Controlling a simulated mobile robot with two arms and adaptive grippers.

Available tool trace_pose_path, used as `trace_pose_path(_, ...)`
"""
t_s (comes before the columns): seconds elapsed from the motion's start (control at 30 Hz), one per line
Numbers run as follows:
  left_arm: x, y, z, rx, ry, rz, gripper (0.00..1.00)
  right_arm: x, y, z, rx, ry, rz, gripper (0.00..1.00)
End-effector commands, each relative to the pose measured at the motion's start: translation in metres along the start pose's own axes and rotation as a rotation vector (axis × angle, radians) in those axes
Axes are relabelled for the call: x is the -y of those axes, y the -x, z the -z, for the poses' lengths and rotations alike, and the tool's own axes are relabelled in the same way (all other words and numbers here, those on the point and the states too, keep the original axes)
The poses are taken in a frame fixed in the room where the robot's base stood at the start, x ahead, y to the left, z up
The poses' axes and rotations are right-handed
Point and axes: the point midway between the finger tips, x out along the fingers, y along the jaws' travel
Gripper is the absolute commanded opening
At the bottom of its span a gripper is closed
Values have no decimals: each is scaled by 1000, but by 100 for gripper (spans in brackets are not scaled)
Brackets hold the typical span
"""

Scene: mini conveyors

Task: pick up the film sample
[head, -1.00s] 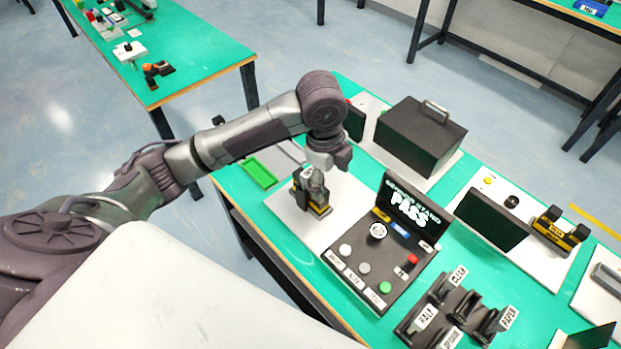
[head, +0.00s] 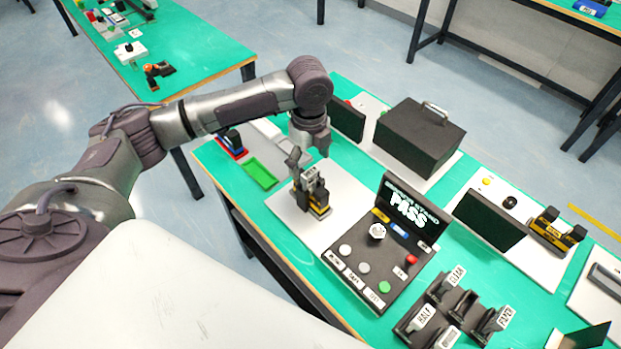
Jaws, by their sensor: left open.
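I cannot single out the film sample by a readable label. A black and yellow holder (head: 318,211) stands on a white plate, with a small piece with a pale top (head: 308,176) upright in it; its label is too small to read. My left gripper (head: 307,160) is open, pointing down just above and behind that piece. Whether a finger touches it I cannot tell. A dark rack (head: 408,325) at the front right holds several samples with white tags, among them a tag reading HALF (head: 424,316) and one reading PAPER (head: 504,318). My right gripper is out of view.
A console (head: 350,267) with knobs, buttons and a raised screen (head: 408,213) reading PASS stands right of the holder. A black box (head: 420,138) with a handle is behind. A green tray (head: 260,174) lies left. A dark upright panel (head: 347,121) stands close behind my gripper.

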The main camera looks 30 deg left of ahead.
Motion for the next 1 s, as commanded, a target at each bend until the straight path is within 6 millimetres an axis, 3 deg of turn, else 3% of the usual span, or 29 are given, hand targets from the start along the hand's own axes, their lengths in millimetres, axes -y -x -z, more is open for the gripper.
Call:
trace_pose_path(0.4, 3, -49, 0, 0, -1, -1, 81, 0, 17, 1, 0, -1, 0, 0)
trace_pose_path(0.67, 3, -54, 0, 0, -2, 0, 81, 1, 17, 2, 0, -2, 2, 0)
trace_pose_path(1.0, 3, -53, 0, 0, -1, 0, 28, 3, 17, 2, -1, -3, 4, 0)
